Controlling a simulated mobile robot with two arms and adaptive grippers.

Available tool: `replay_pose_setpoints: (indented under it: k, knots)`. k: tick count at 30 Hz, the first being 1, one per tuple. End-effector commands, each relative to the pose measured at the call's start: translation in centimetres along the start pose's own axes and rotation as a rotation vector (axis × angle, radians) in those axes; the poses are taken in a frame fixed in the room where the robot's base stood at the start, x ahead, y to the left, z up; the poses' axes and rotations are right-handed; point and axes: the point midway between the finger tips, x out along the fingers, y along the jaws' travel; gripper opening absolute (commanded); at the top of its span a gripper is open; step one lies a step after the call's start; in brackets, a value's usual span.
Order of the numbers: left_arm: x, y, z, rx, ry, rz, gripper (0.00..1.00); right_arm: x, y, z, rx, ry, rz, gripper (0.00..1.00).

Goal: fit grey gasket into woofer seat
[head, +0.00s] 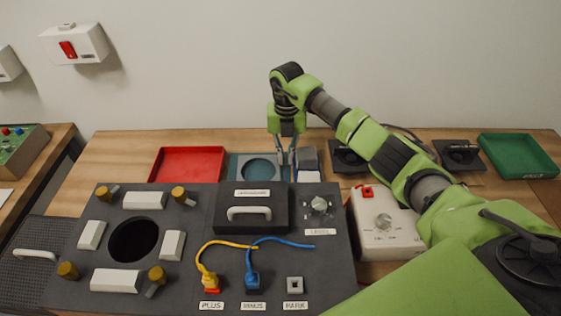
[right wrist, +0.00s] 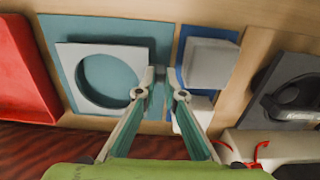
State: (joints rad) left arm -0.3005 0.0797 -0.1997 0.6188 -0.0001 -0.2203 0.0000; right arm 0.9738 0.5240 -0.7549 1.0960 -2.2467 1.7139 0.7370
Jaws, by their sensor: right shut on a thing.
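The grey gasket (right wrist: 68,62) is a flat square plate with a large round hole. It lies over a teal mat behind the dark panel; I cannot tell if it is lifted slightly. My right gripper (head: 287,160) points down at the gasket's right side and is shut on it; its fingertips also show in the right wrist view (right wrist: 160,85). The woofer seat (head: 133,240) is the round dark opening in the panel's left part, empty, well to the front left of the gripper. My left gripper is not in view.
White blocks and brass-coloured knobs (head: 179,193) ring the seat. A raised box with a handle (head: 249,213) and yellow and blue cables stand on the panel. A red tray (head: 187,163) lies left of the mat. A pale block (right wrist: 208,62) lies on a blue mat to its right.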

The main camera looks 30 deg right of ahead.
Motion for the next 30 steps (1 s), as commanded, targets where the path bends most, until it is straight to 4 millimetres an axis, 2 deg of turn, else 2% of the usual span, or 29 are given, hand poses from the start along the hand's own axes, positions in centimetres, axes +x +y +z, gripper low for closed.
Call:
replay_pose_setpoints:
  k: [6, 11, 15, 18, 26, 29, 30]
  knots:
    - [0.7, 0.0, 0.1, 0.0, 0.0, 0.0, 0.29, -4.5, 0.0, 0.2, -0.001, -0.007, 0.001, 0.0]
    - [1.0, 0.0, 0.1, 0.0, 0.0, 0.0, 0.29, -7.2, 0.0, 0.1, 0.001, -0.005, 0.001, 0.0]
    - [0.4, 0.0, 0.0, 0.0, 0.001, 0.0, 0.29, -9.0, -0.1, 0.1, 0.001, -0.003, -0.001, 0.0]
    - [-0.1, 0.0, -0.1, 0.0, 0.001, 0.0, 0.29, -9.6, 0.0, 0.0, 0.0, -0.001, -0.001, 0.0]
    - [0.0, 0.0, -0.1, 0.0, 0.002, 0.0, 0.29, -9.6, 0.0, 0.0, -0.004, -0.001, 0.0, 0.0]
    - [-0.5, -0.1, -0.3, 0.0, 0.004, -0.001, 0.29, -11.0, 0.2, 0.0, -0.049, -0.005, 0.001, 0.0]
    - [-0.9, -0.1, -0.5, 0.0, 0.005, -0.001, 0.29, -12.1, 0.4, 0.0, -0.087, -0.007, 0.001, 0.0]
